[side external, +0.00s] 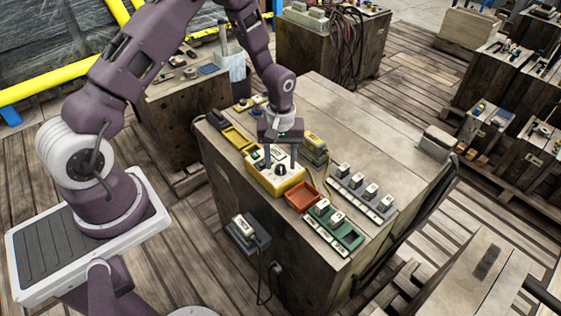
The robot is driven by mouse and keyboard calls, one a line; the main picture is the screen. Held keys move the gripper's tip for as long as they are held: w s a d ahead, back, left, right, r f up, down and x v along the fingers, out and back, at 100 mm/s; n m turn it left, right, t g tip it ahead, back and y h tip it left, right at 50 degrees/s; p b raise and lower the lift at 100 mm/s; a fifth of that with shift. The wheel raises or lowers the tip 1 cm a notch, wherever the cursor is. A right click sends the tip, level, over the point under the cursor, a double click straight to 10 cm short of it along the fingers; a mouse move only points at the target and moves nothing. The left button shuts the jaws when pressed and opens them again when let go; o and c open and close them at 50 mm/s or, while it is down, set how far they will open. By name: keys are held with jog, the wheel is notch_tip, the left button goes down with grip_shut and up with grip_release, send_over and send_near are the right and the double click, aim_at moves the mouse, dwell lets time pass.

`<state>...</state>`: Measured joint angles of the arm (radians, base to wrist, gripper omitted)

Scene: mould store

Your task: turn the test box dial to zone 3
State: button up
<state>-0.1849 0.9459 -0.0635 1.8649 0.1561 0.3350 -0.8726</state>
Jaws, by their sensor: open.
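The test box (262,186) is a yellow box with a pale top panel on the wooden crate. A dark round dial (281,170) sits on its top panel. My gripper (281,161) points down over the box with its fingers open and apart. The dial shows between and just below the fingers; I cannot tell whether they touch it. The zone marks and the dial's pointer direction are too small to read.
A yellow tray (236,137) lies behind left and an orange-brown tray (301,199) to the right. A green tray with white-topped blocks (333,231) and a grey rack (361,193) stand further right. The crate top (350,125) is clear behind.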

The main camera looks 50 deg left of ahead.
jog(key=shift+f, duration=0.5)
jog(key=shift+c, duration=0.2)
grip_shut()
